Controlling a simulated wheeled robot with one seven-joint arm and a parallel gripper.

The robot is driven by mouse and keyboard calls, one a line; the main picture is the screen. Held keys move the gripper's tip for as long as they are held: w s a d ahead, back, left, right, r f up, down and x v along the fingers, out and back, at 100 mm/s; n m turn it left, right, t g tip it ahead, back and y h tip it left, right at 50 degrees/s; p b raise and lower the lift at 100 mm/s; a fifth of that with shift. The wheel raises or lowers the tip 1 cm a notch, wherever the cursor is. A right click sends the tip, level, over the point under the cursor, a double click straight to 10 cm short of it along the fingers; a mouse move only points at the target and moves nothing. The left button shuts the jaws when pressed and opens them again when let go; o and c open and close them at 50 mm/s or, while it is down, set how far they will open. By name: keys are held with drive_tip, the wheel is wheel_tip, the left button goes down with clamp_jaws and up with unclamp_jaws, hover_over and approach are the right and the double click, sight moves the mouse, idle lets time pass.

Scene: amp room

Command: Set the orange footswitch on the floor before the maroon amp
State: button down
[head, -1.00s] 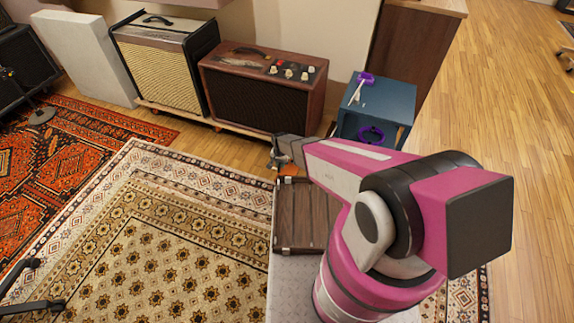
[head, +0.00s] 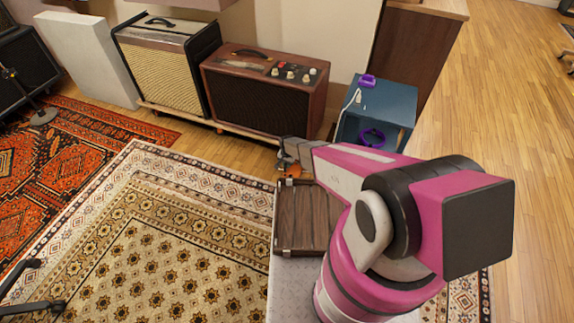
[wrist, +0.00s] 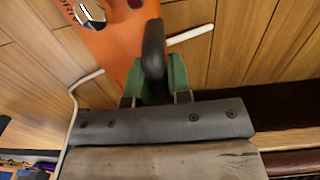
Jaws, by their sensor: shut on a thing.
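The maroon amp (head: 258,103) stands against the wall in the head view, with a dark grille and cream knobs on top. My gripper (head: 287,166) is low by the amp's front right corner, partly hidden by my own arm. In the wrist view my gripper (wrist: 155,85) is shut on the orange footswitch (wrist: 115,45), whose top end runs out of the picture. Only a small orange patch of the footswitch (head: 291,169) shows in the head view. Wood floor lies behind it; I cannot tell whether it touches the floor.
A blue cabinet (head: 391,101) with purple items stands right of the amp. A cream-grille amp (head: 163,74) stands to its left. A dark wooden board or case (head: 306,220) lies below my gripper in the picture. A pale cable (wrist: 73,115) runs beside the footswitch. The patterned rug (head: 160,230) is mostly clear.

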drive_tip(key=c, duration=1.1)
unclamp_jaws()
drive_tip(key=shift+o, duration=0.2)
drive_tip(key=shift+r, duration=0.7)
wheel_tip(320, 180, up, 10)
drive_tip(key=s+d+r+n, duration=0.1)
drive_tip(key=s+d+r, duration=0.6)
drive_tip(key=r, duration=0.5)
drive_tip(key=s+d+r+n, duration=0.1)
drive_tip(key=s+d+r, duration=0.6)
drive_tip(key=r, duration=0.6)
drive_tip(key=s+d+r+n, duration=0.2)
drive_tip(key=s+d+r, duration=0.5)
drive_tip(key=r, duration=0.6)
drive_tip(key=shift+s+d, duration=0.2)
drive_tip(key=shift+d, duration=0.45)
